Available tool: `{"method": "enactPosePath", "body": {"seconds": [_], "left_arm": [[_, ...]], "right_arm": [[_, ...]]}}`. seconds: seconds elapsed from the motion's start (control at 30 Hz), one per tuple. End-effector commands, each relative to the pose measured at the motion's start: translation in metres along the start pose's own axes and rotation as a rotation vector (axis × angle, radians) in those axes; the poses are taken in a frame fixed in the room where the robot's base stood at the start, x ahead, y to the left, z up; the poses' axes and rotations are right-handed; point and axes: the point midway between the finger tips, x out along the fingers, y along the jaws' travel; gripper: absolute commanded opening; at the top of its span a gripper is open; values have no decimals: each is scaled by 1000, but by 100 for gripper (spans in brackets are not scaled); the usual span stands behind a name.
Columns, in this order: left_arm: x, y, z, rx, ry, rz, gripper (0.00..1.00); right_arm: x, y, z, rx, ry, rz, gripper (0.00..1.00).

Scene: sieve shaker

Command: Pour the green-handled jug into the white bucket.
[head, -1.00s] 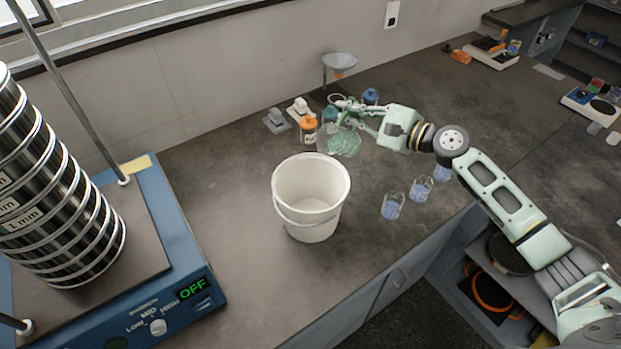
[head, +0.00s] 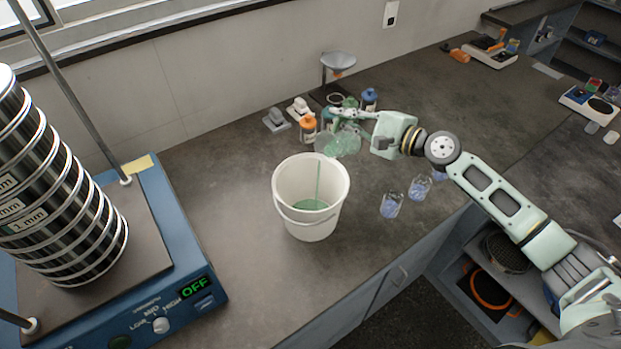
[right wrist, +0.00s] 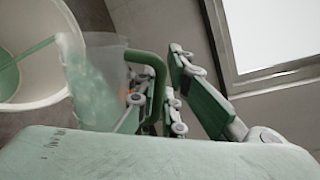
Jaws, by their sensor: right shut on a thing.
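The white bucket (head: 311,196) stands upright on the dark bench in the head view, with green liquid pooled at its bottom. My right gripper (head: 347,114) is shut on the green-handled jug (head: 338,144), just behind and above the bucket's rim. The jug is tilted toward the bucket, and a thin green stream falls from it into the bucket. In the right wrist view, the clear jug (right wrist: 90,85) holds green liquid, and its green handle (right wrist: 152,75) is at my right gripper's fingers (right wrist: 160,100). The stream enters the white bucket (right wrist: 40,95) there. My left gripper is not in view.
Several beakers with bluish liquid (head: 391,205) stand right of the bucket. The sieve shaker (head: 170,265) fills the left. The bench between shaker and bucket is clear.

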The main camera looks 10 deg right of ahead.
Motion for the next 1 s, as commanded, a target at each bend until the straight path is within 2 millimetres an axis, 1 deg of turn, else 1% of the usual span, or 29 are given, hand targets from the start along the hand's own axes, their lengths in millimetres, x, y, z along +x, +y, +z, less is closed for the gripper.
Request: {"method": "enactPosePath", "body": {"seconds": [1.0], "left_arm": [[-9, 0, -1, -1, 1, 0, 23]], "right_arm": [[1, 4, 6, -88, 15, -3, 0]]}}
